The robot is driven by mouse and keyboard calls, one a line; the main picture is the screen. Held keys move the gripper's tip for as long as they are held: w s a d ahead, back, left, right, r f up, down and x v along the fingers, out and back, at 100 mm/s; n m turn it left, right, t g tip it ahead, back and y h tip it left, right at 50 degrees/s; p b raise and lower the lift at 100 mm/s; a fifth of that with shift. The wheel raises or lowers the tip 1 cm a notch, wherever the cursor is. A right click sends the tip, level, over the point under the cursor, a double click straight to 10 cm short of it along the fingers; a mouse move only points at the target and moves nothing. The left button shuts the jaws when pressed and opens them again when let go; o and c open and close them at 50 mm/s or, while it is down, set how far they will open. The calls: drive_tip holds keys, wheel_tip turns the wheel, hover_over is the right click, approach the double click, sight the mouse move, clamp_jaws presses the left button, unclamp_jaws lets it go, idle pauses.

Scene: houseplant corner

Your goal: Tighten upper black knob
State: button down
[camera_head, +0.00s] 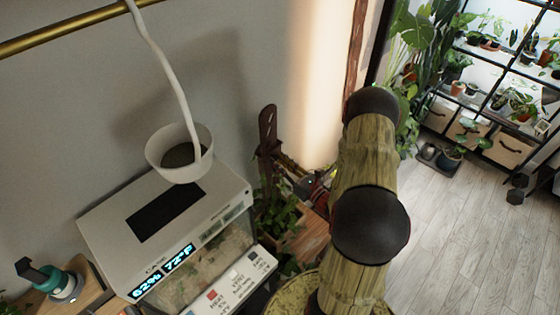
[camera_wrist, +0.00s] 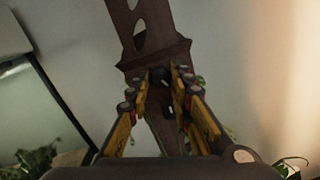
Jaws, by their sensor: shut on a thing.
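A brown upright bracket (camera_wrist: 148,30) with cut-out slots rises behind my gripper in the wrist view. It also shows in the head view (camera_head: 268,130), between the white case and my arm. My gripper (camera_wrist: 161,84) has its yellow and black fingers closed in on a small dark knob (camera_wrist: 159,76) at the bracket's front. The knob is mostly hidden between the fingertips, and its turn cannot be told. A second small dark part (camera_wrist: 168,111) shows lower down between the fingers. In the head view my gripper (camera_head: 312,184) is small, beside the bracket and partly behind my arm.
A leafy plant (camera_head: 275,215) sits just below the bracket. A plant shelf (camera_head: 490,75) and open wooden floor (camera_head: 450,230) lie to the right.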

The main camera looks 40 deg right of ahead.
drive_tip(key=shift+f, duration=0.15)
drive_tip(key=c, duration=1.6)
unclamp_jaws()
drive_tip(key=shift+o, duration=0.2)
drive_tip(key=s, duration=1.2)
drive_tip(key=shift+d+f, duration=0.15)
drive_tip(key=shift+d, duration=0.25)
drive_tip(key=shift+f, duration=0.1)
